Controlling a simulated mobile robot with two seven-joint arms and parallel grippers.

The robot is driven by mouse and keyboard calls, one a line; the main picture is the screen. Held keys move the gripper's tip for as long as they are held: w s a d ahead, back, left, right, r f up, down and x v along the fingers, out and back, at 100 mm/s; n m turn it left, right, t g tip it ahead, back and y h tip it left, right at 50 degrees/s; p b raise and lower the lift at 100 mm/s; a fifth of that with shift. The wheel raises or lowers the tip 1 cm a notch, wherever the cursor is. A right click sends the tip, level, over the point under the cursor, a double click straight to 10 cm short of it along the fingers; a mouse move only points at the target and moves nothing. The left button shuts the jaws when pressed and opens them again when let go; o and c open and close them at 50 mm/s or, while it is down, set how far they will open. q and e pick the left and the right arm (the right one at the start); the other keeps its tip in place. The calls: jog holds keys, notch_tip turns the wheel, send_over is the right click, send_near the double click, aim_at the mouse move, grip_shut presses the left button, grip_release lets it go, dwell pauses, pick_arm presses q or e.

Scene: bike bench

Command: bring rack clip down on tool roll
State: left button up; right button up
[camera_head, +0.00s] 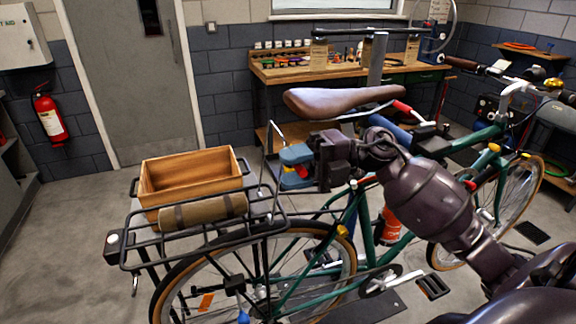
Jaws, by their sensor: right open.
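The tool roll (203,211), a tan rolled bundle with darker bands, lies across the black rear rack of the bike, in front of a wooden box. The rack clip (268,143) seems to be the thin wire loop standing raised at the seat end of the rack, right of the roll; it is not lying on the roll. My right gripper (287,167), with blue fingers, comes in from the right below the saddle. It is open beside the upright wire; whether it touches the wire I cannot tell. My left gripper is not in view.
The brown saddle (345,101) is just above my right gripper. A workbench (290,72) with tools stands at the back wall. The floor left of the bike is clear.

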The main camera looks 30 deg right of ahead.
jog(key=shift+w+a, duration=0.1)
jog(key=shift+a, duration=0.4)
grip_shut()
